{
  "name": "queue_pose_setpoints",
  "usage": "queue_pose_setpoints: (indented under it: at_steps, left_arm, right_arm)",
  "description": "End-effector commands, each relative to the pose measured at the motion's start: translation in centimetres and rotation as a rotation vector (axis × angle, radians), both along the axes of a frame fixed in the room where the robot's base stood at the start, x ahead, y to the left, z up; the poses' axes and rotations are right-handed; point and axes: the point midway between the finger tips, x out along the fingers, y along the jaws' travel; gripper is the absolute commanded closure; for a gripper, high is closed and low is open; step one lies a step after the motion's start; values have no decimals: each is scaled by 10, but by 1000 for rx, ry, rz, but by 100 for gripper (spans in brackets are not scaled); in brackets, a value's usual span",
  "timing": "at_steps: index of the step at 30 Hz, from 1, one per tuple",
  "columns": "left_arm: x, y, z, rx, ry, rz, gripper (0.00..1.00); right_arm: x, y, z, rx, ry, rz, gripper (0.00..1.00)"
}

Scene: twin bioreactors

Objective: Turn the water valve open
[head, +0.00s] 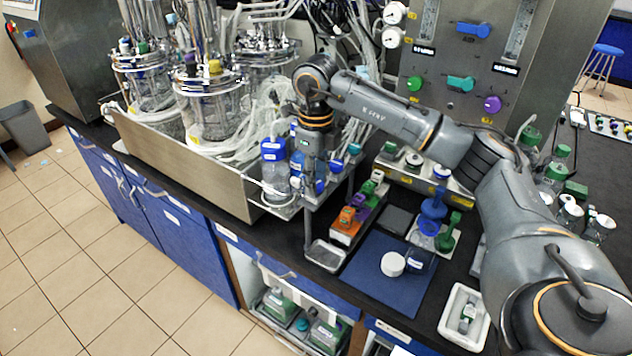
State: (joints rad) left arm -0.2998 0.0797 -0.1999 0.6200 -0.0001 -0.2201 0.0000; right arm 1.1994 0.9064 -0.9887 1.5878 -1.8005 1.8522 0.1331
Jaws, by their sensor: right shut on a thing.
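My right gripper (316,183) points down beside the right end of the steel tray, under my right arm's wrist. It is shut on a small blue part, which the fingers largely hide. This part may be a valve handle, but I cannot tell if it is the water valve. The steel panel behind carries a blue handle (472,29), a teal handle (460,83), a green knob (414,84) and a purple knob (491,104). Their labels are unreadable. My left gripper is not in view.
Glass bioreactor vessels (207,103) and tubing fill the steel tray (180,160) on the left. A blue-capped bottle (274,172) stands close left of the gripper. A blue mat (378,292), a white tray (480,335) and small coloured items lie on the black bench at right.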

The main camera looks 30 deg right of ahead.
Motion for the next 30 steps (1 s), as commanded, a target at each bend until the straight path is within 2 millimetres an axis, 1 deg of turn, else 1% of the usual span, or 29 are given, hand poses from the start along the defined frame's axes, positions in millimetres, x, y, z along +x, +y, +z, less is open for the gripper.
queue_pose_setpoints:
  at_steps: [1, 6, 15, 21, 30]
  left_arm:
    - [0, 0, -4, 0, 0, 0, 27]
    - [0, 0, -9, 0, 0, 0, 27]
    - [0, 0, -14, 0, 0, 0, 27]
    - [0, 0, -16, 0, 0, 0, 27]
    - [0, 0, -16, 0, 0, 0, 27]
  right_arm:
    - [1, 0, -1, 0, -4, 39, 100]
    - [1, -1, -1, -1, -3, 165, 100]
    - [1, 0, 0, 1, -3, 307, 100]
    - [1, 0, 1, 1, -3, 344, 100]
    - [1, 0, 1, 0, -4, 352, 100]
